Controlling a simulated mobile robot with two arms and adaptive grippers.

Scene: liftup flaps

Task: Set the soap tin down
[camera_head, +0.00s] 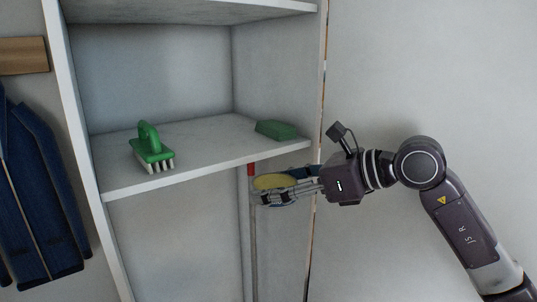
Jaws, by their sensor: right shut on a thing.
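My right gripper (290,192) reaches in from the right, just below the front edge of the shelf. It is shut on a yellow, rounded, flat thing that looks like the soap tin (268,182). The fingers hide part of it, and a dark blue part shows behind the gripper. The tin is held in the air, in front of the compartment under the shelf. The shelf (200,178) is white with bare room in its middle. My left gripper is not in view.
A green brush (151,149) stands at the left of the shelf. A thin pole with a red top (251,170) stands below the shelf. A blue jacket (38,185) hangs at the far left.

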